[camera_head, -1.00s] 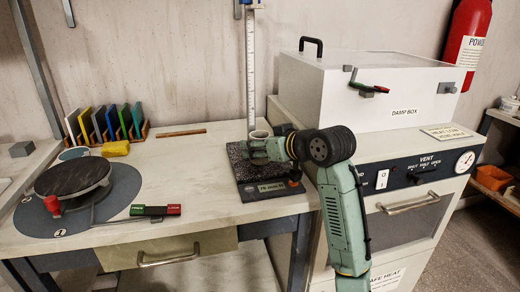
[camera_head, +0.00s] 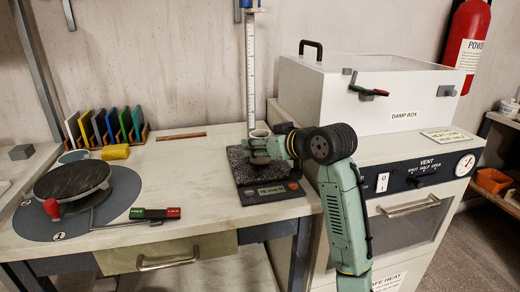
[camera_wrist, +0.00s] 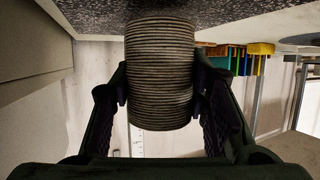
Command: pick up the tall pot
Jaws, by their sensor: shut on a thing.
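The tall pot is a grey, finely ribbed cylinder (camera_wrist: 160,75), seen large in the wrist view between the two fingers. In the head view only its pale round rim (camera_head: 260,133) shows clearly above my gripper (camera_head: 256,149). The gripper is shut on the pot's sides, with one finger on each side, as the wrist view also shows (camera_wrist: 160,102). The pot is at the dark speckled slab (camera_head: 240,170) of the measuring stand. I cannot tell whether its base touches the slab.
A tall ruler post (camera_head: 251,75) rises just behind the pot. The white damp box (camera_head: 375,95) stands close on the right. A turntable wheel (camera_head: 72,178), coloured cards and a yellow block (camera_head: 115,152) are on the left. The bench between is mostly clear.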

